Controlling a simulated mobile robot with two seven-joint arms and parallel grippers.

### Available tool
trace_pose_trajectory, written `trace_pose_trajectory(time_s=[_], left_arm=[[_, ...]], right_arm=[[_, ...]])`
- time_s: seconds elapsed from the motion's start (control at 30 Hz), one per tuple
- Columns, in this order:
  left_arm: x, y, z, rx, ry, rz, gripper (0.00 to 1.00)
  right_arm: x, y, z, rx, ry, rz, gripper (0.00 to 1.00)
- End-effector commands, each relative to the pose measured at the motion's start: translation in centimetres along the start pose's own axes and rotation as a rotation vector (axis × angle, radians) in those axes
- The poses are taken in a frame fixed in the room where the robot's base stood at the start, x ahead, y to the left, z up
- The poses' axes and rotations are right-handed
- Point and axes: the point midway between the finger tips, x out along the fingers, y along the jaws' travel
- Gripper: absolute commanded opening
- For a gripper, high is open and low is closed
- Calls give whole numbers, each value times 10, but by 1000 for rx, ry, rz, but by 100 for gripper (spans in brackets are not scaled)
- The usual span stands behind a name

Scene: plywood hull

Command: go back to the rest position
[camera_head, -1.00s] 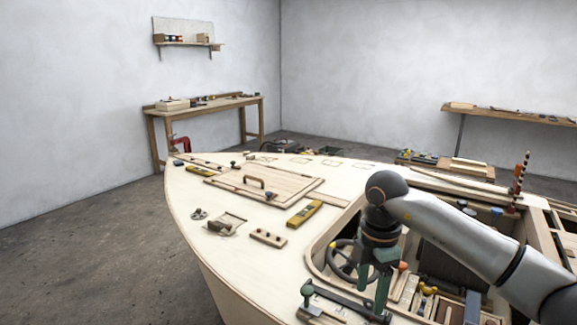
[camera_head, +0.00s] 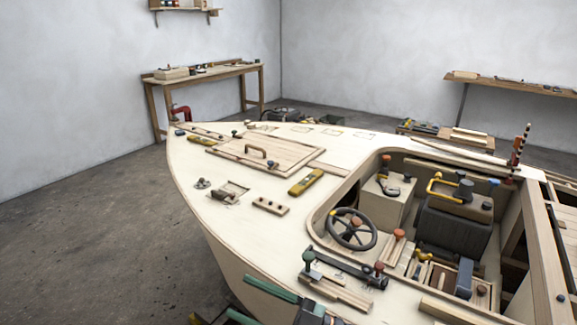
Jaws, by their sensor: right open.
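My right gripper (camera_head: 238,297) is at the bottom edge of the head view, in front of the hull's side. Its two green fingers point left and stand apart, with nothing seen between them. Part of its dark body shows beside the deck edge; the rest of the arm is out of view. The plywood hull (camera_head: 225,205) fills the middle of the view. My left gripper is not in view.
A dark bar with a green knob (camera_head: 308,256) lies on the near deck, close to the gripper. A yellow level (camera_head: 305,182) lies farther forward. Floor (camera_head: 90,240) at left is clear.

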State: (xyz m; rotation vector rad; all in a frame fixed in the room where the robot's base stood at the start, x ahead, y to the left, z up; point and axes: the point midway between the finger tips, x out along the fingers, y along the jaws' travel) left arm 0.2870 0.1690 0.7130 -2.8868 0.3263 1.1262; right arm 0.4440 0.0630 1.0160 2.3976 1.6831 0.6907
Motion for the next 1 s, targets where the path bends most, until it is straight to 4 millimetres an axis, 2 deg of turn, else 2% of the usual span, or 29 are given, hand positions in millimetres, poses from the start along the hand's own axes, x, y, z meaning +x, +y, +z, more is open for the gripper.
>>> trace_pose_trajectory(time_s=[0.03,0.13,0.27,0.37,0.5,0.6,0.7,0.8,0.87,1.0], left_arm=[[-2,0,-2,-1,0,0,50],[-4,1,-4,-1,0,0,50],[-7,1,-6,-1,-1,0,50],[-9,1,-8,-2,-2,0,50],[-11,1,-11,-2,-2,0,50],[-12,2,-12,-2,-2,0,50],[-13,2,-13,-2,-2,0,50],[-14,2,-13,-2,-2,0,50],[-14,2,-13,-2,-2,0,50],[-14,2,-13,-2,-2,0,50]], right_arm=[[-13,6,7,39,-18,123,63],[-47,20,28,97,-94,351,63],[-108,20,67,187,-271,605,63],[-163,1,99,272,-452,755,63],[-243,-50,133,407,-732,883,63],[-287,-92,144,494,-900,913,63],[-316,-124,147,560,-1016,915,63],[-331,-144,148,599,-1082,909,63],[-336,-150,148,612,-1103,905,63],[-337,-152,148,614,-1107,904,63]])
